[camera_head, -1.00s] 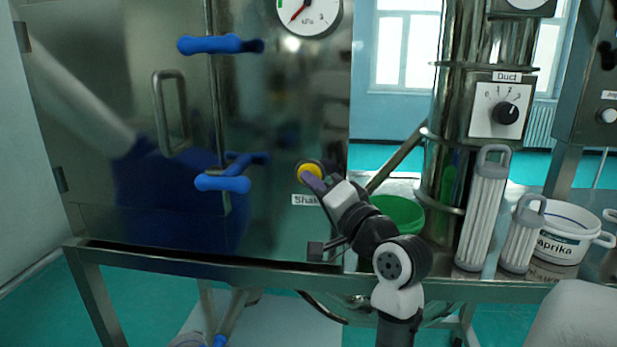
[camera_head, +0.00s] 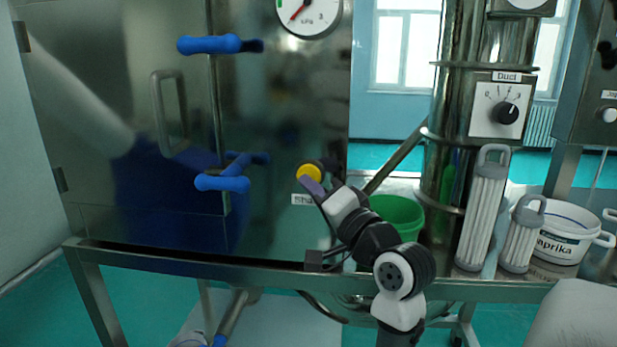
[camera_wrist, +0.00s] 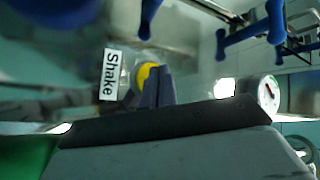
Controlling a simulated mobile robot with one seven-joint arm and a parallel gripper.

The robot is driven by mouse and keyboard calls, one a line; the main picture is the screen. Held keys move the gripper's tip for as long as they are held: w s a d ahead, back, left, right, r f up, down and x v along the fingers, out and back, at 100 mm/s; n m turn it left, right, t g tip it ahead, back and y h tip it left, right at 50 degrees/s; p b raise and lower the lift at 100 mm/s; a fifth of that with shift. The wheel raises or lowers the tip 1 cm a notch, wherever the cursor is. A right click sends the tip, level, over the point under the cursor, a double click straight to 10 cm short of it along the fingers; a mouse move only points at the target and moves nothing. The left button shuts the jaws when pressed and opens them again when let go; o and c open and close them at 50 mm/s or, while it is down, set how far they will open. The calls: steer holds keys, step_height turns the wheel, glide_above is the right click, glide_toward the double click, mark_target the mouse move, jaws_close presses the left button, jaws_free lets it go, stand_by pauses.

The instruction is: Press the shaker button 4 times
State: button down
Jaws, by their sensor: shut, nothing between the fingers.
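The shaker button is a round yellow button (camera_head: 309,173) on the steel cabinet front, above a white label (camera_head: 303,199) that is partly covered by my arm. In the wrist view the yellow button (camera_wrist: 146,77) shows beside the "Shake" label (camera_wrist: 110,75), partly hidden behind my fingers. My gripper (camera_head: 312,186) is shut and empty, its purple-blue fingertips at the lower edge of the button. The fingers also show in the wrist view (camera_wrist: 158,88). I cannot tell whether they touch the button.
Blue handles (camera_head: 222,183) stick out from the cabinet door to the left. A green bucket (camera_head: 400,215), filter cartridges (camera_head: 483,210) and a white paprika tub (camera_head: 562,235) stand to the right. A steel frame rail (camera_head: 200,262) runs below the cabinet.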

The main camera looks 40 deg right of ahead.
steer(key=shift+a, duration=0.15)
steer(key=shift+s+a, duration=1.7)
steer(key=shift+a, duration=0.2)
